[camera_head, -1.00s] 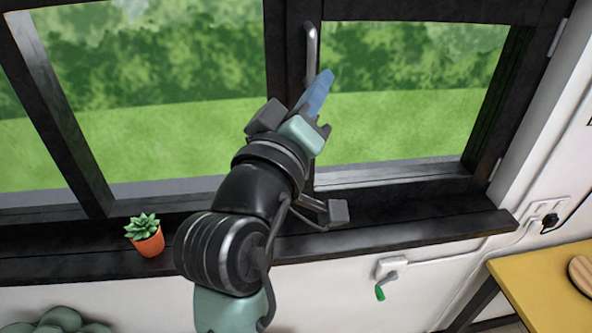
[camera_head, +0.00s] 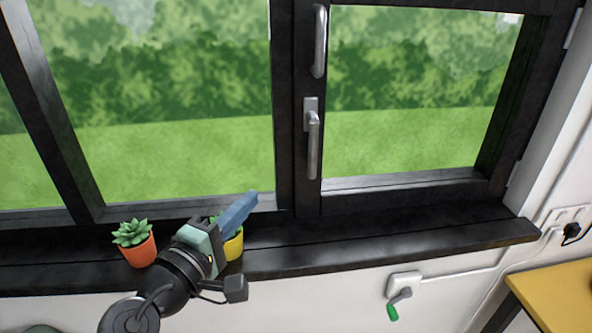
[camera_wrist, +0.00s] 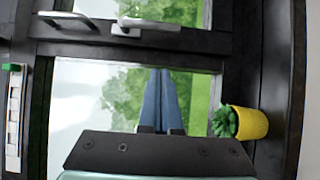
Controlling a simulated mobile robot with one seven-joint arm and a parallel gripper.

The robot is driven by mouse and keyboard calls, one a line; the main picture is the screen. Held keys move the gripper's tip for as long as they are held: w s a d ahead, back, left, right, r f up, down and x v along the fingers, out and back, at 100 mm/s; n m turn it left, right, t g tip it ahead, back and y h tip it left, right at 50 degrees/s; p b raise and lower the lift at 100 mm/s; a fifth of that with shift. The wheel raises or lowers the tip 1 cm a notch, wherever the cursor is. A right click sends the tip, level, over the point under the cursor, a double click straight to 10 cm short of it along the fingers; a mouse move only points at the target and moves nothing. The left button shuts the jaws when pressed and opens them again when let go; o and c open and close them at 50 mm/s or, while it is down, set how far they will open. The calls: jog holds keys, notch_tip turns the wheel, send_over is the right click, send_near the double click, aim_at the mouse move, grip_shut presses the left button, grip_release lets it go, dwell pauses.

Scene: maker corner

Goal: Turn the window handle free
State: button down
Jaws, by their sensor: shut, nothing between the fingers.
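In the wrist view, turned sideways, the handle (camera_wrist: 150,27) shows at the top, apart from my fingers. My gripper (camera_head: 250,197) is at the lower left of the handle, in front of the sill, touching neither the handle nor the frame as far as I can see. Its blue fingers (camera_wrist: 162,74) lie together, shut and empty, and point toward the glass.
A second grey bar handle (camera_head: 320,42) is on the frame above. A yellow pot with a plant (camera_head: 233,245) is partly hidden behind my gripper. An orange pot with a succulent (camera_head: 140,256) stands left. A green-handled crank (camera_head: 398,300) is on the wall. The right sill is clear.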

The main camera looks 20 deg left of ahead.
jog(key=w+d+p, duration=0.4)
jog(key=w+d, duration=0.1)
jog(key=w, duration=0.7)
jog(key=shift+d+p, duration=0.15)
jog(key=shift+p, duration=0.25)
jog(key=shift+d+f+b, duration=0.1)
jog(key=shift+b, duration=0.2)
jog(key=shift+w+d+n+b, duration=0.1)
jog(key=shift+d+n+b, duration=0.05)
jog(key=shift+n+b, duration=0.2)
